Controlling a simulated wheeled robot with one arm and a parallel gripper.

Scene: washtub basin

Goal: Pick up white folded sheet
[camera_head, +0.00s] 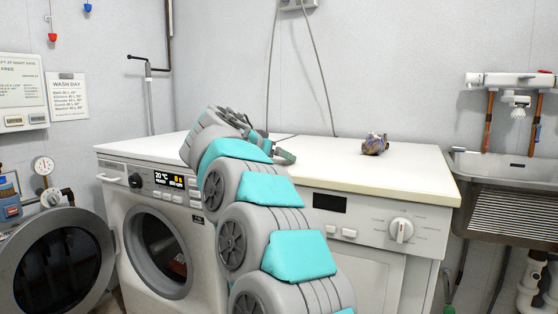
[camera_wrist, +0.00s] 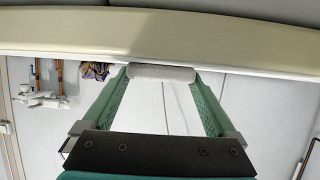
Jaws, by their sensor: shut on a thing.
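The white folded sheet (camera_wrist: 162,73) shows in the wrist view as a small pale roll between the tips of my two green fingers. My gripper (camera_wrist: 163,76) is shut on it, one finger at each end. In the head view my gripper (camera_head: 281,150) is low over the white worktop (camera_head: 330,160), partly hidden behind my own arm. The sheet cannot be made out in the head view. I cannot tell whether the sheet touches the worktop.
A crumpled multicoloured thing (camera_head: 375,143) lies on the worktop to the right of my gripper. A washing machine (camera_head: 160,240) with its round door open (camera_head: 60,262) stands at left. A metal sink (camera_head: 510,190) is at right. The worktop between is clear.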

